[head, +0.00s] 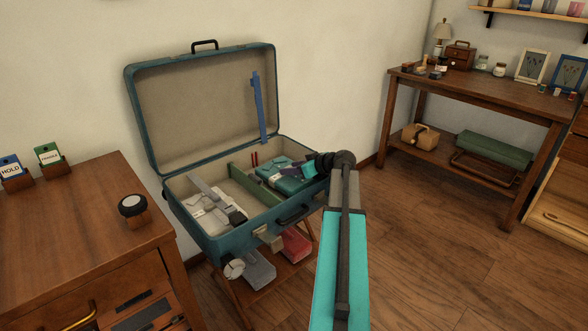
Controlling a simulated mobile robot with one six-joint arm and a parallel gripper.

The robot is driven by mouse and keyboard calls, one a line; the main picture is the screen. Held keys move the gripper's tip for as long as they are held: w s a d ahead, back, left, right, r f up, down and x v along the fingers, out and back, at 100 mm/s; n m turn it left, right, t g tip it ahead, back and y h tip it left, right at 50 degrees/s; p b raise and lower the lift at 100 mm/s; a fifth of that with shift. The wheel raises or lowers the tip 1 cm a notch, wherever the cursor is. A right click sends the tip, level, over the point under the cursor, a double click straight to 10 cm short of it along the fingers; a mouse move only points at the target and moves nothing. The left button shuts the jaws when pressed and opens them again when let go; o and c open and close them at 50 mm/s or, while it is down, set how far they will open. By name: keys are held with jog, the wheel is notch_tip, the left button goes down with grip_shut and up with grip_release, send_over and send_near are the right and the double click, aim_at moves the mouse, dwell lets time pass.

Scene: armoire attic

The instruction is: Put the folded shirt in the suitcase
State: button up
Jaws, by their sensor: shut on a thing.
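The suitcase (205,245) is open on a wooden stand, its lid leaning back toward the wall. A green divider (250,194) splits its inside into a left and a right part. A teal folded cloth, which looks like the folded shirt (287,184), is in the right part. My gripper (307,171) reaches over the suitcase's right side and is shut on this shirt. The fingertips are small and partly hidden by my dark wrist, and I cannot tell whether the shirt rests on the floor of the case.
Grey and white items (205,203) fill much of the left part. A blue strap (259,108) hangs in the lid. Grey (260,269) and red (296,245) folded items lie on the shelf below.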

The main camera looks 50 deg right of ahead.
jog(key=shift+f, duration=0.2)
jog(key=o, duration=1.2)
jog(key=shift+a+f, duration=0.1)
jog(key=shift+f, duration=0.05)
jog(key=shift+s, duration=0.1)
jog(key=shift+r+p, duration=0.7)
jog(key=shift+p, duration=0.05)
jog(key=p+v, duration=0.2)
jog(key=v, duration=1)
jog(key=shift+r, duration=0.15)
